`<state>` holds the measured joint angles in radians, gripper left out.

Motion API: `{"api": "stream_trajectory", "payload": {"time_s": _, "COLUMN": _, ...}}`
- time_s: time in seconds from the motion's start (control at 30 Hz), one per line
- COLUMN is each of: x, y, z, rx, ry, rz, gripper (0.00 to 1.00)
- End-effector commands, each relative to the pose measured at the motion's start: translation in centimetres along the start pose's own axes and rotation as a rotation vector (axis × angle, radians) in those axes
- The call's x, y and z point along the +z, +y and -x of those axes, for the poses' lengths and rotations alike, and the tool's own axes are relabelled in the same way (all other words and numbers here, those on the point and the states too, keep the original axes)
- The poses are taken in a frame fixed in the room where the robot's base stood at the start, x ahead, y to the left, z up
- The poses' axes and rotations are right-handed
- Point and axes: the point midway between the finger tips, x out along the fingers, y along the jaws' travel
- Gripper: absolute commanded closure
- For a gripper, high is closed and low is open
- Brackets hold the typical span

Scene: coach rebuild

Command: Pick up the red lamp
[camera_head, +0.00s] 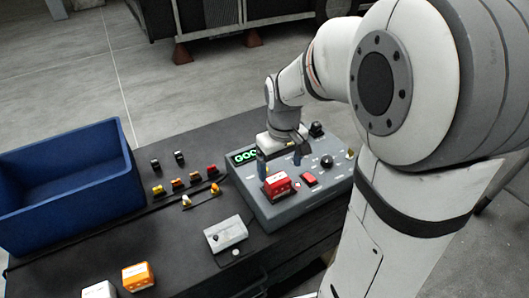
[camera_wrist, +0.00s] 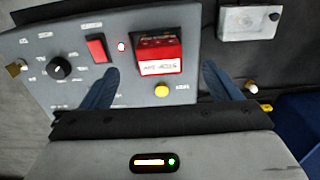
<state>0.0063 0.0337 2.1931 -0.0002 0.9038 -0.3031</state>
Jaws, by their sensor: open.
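A small red-topped piece (camera_head: 212,171), which looks like the red lamp, stands on the dark bench top left of the grey console (camera_head: 300,205). It is at the right end of a short row of similar orange and yellow pieces (camera_head: 177,183). My gripper (camera_head: 281,160) is over the console, open and empty, apart from that piece. In the wrist view, the blue fingers of my gripper (camera_wrist: 160,70) spread on either side of a red labelled block (camera_wrist: 158,53) on the console.
A blue bin (camera_head: 65,190) stands at the left of the bench. A grey box (camera_head: 226,234), an orange block (camera_head: 137,276) and a white block (camera_head: 100,290) are near the front. The console has a black knob (camera_wrist: 60,67) and a yellow button (camera_wrist: 162,91).

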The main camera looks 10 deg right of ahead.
Motion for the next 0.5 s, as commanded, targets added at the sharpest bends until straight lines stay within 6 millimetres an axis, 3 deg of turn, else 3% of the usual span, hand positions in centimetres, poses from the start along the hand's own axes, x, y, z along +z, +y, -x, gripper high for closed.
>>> {"api": "stream_trajectory", "payload": {"time_s": 0.5, "x": -1.1, "y": 0.1, "z": -5.6, "rx": -0.005, "ry": -0.015, "rz": 0.014, "gripper": 0.16}}
